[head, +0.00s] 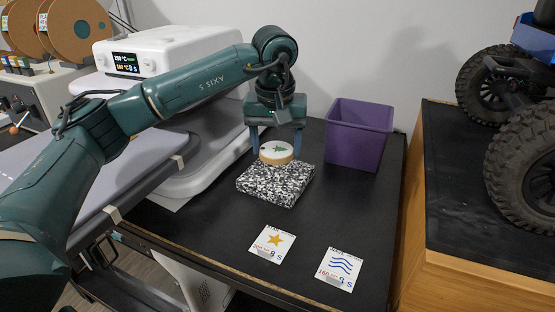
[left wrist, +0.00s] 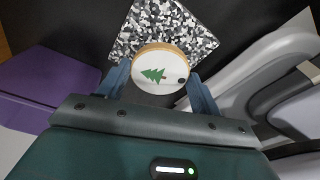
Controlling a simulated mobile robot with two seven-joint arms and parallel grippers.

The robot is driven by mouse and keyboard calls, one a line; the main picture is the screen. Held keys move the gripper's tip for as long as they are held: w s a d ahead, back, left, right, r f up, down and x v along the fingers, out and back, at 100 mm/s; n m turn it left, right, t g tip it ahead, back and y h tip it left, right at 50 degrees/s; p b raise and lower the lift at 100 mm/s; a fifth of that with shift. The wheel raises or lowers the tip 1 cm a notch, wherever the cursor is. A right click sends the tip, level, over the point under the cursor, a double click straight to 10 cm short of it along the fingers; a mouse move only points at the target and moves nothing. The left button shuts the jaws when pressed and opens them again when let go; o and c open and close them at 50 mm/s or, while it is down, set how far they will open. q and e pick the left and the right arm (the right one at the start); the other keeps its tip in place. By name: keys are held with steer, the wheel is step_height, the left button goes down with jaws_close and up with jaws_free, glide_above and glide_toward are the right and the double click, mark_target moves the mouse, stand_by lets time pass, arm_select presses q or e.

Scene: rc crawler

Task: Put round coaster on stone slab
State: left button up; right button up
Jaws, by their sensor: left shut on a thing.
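The round coaster (head: 277,152) has a white top with a green tree and a tan rim. My left gripper (head: 277,150) points down and is shut on it, one finger on each side. In the left wrist view the coaster (left wrist: 159,69) sits between the two fingers (left wrist: 160,82). The stone slab (head: 275,186), speckled black and white, lies on the black table. The coaster is at the slab's back part in the head view; whether it touches the slab I cannot tell. The slab (left wrist: 165,27) also shows beyond the coaster in the left wrist view. My right gripper is not in view.
A purple bin (head: 358,135) stands right of the slab. A white heat press (head: 175,60) stands at the left. Two printed cards, one with a star (head: 271,243) and one with waves (head: 339,269), lie in front. A wheeled crawler (head: 520,150) stands at the far right.

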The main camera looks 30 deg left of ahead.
mark_target(277, 151)
arm_select(q)
steer(key=shift+f, duration=2.05)
steer(key=shift+f, duration=0.1)
steer(key=o, duration=1)
steer(key=r, duration=0.4)
steer(key=s+r, duration=0.1)
steer(key=r, duration=0.7)
steer(key=shift+s+d, duration=0.3)
steer(key=shift+d, duration=0.1)
